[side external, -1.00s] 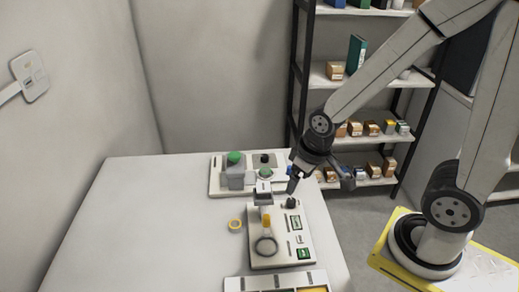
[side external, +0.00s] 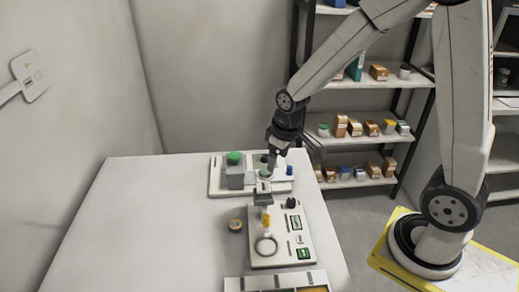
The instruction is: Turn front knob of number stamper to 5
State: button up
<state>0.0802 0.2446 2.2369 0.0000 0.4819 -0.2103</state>
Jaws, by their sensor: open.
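A pale machine panel (side external: 257,256) on the table has a yellow handle, a round grey ring, green displays and a dark knob (side external: 290,204) at its far right. Behind it is a second pale panel (side external: 216,188) with a grey block, a green-topped knob (side external: 234,158), another green knob (side external: 265,173) and a blue knob (side external: 290,170). I cannot tell which unit is the number stamper, nor read any digits. My gripper (side external: 292,161) is open and empty, above the right part of the rear panel. One finger is close to the second green knob; contact is unclear.
A compartment tray (side external: 262,283) is at the table's front. A shelf rack (side external: 350,100) with boxes stands behind right. The left side of the white table (side external: 140,225) is clear.

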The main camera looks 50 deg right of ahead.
jog(key=w+d+f+n+g, duration=0.1)
jog(key=w+d+f+n, duration=0.15)
jog(key=w+d, duration=0.65)
jog(key=n+g, duration=0.1)
jog(key=n, duration=0.1)
send_near(265, 156)
jog(key=shift+s+a+f, duration=0.15)
jog(key=shift+a+f, duration=0.2)
jog(key=shift+w+d+f+n, duration=0.25)
jog(key=shift+d+f, duration=0.1)
jog(key=shift+d, duration=0.15)
jog(key=shift+f, duration=0.1)
jog(key=shift+f, duration=3.85)
grip_shut()
